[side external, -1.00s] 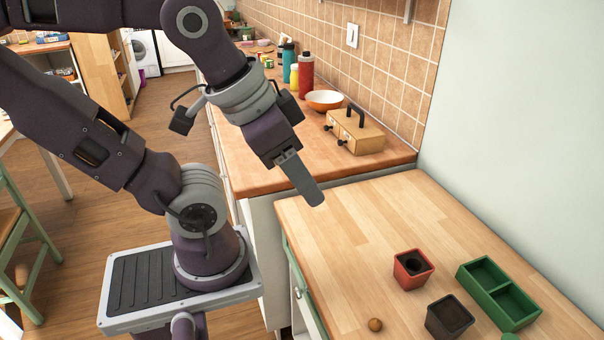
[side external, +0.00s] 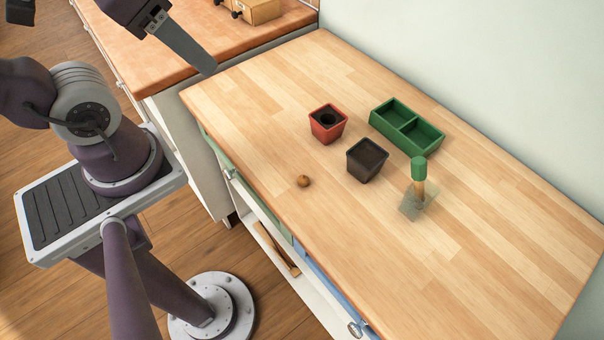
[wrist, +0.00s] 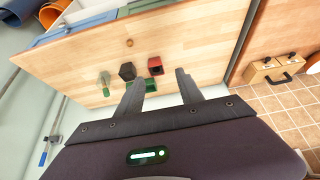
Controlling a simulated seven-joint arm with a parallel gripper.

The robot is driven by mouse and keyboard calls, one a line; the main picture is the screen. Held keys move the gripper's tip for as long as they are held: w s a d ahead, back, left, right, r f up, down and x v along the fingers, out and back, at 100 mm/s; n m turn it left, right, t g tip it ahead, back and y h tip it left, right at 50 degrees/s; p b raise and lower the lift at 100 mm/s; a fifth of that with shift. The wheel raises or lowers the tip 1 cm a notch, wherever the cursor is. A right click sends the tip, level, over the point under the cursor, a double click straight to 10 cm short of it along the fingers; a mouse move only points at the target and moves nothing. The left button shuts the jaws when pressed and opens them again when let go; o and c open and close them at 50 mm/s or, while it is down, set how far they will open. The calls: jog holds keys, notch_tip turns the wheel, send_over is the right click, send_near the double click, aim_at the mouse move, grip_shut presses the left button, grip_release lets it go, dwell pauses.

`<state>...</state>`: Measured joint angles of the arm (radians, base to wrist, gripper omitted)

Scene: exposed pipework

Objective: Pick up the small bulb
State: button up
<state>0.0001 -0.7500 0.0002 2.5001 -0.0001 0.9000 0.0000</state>
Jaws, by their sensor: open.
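The small bulb (side external: 303,181) is a brown, roundish thing lying on the wooden worktop near its front edge. It also shows in the wrist view as a small brown spot (wrist: 129,43). My gripper (side external: 205,66) is at the upper left in the side view, above the worktop's far left corner, well away from the bulb. In the wrist view my gripper (wrist: 161,78) has its two fingers spread with nothing between them.
A red pot (side external: 328,124) with a dark opening, a dark pot (side external: 367,160) and a green two-part tray (side external: 408,128) stand behind the bulb. The worktop's left and right parts are clear.

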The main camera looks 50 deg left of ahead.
jog(key=shift+o, duration=0.4)
jog(key=m+g, duration=0.6)
jog(key=m, duration=1.6)
send_over(304, 176)
jog(key=f, duration=1.9)
jog(key=shift+s+d+f, duration=0.2)
jog(key=shift+s+d, duration=0.05)
jog(key=shift+d, duration=0.05)
jog(key=f, duration=0.6)
jog(key=shift+w+a+f, duration=0.15)
jog(key=shift+a+f, duration=0.1)
jog(key=shift+a, duration=0.05)
jog(key=shift+f, duration=0.4)
jog(key=shift+w, duration=0.1)
grip_shut()
